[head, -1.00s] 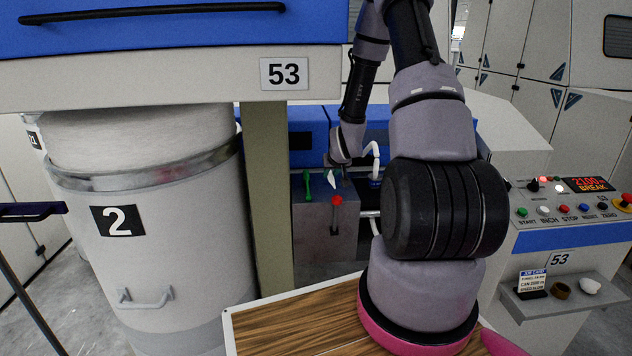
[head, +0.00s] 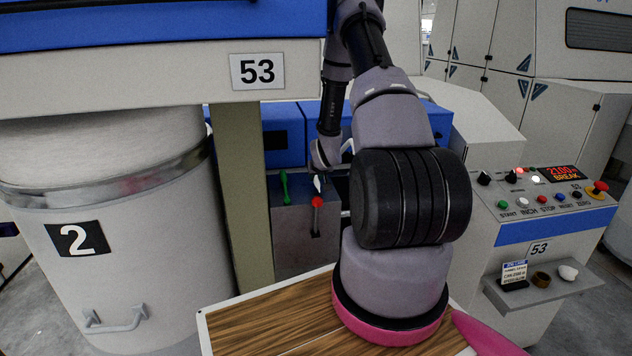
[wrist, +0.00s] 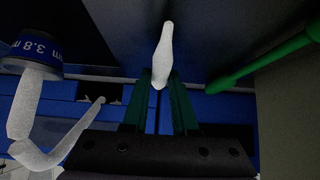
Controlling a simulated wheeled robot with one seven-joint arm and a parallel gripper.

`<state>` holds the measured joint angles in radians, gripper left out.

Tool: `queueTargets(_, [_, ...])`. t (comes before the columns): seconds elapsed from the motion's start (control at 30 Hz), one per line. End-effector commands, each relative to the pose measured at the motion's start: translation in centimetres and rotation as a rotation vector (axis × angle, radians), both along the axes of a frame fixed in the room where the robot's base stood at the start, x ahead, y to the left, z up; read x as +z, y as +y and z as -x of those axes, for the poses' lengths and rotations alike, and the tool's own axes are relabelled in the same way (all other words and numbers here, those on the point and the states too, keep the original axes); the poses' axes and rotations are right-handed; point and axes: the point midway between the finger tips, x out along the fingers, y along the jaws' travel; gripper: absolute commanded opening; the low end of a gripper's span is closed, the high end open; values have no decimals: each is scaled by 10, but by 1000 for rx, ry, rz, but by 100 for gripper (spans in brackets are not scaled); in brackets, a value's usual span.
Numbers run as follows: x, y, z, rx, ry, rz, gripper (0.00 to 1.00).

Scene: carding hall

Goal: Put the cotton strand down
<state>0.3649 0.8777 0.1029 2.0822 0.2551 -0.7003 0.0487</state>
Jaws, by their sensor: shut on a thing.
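A short white cotton strand (wrist: 164,50) is held between the dark green fingers of my gripper (wrist: 160,95) in the wrist view. Its rounded free end sticks out past the fingertips. In the head view a small white piece of the strand (head: 318,184) shows below my gripper (head: 324,160), beside the red-knobbed lever (head: 317,203) on a grey box (head: 300,242). A second white strand (wrist: 38,150) hangs in a curve at the left of the wrist view, below a blue-banded part marked 3.8 mm (wrist: 38,50). My fingertips are too small to make out in the head view.
A green lever (wrist: 265,62) is close to the right of the held strand; it also shows in the head view (head: 284,186). A large can marked 2 (head: 150,270) stands left. A control console (head: 545,215) with a small shelf (head: 545,290) stands right.

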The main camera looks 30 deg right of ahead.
Motion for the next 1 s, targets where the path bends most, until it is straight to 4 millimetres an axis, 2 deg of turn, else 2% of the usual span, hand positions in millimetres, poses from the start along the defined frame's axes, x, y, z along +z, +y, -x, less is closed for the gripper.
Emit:
queueTargets(0.03, [-9,0,1,-1,3,-2,0])
queueTargets(0.1, [-14,0,0,-1,1,-1,0])
queueTargets(0.43, [-16,0,0,-1,1,-1,0])
queueTargets(0.47, [-16,0,0,-1,0,-1,34])
queueTargets(0.5, [-16,0,0,-1,0,-1,49])
queueTargets(0.53, [-16,0,0,-1,0,-1,56])
queueTargets(0.83, [-15,0,0,-1,0,-1,56])
queueTargets(1.0, [-3,2,8,0,-1,0,56])
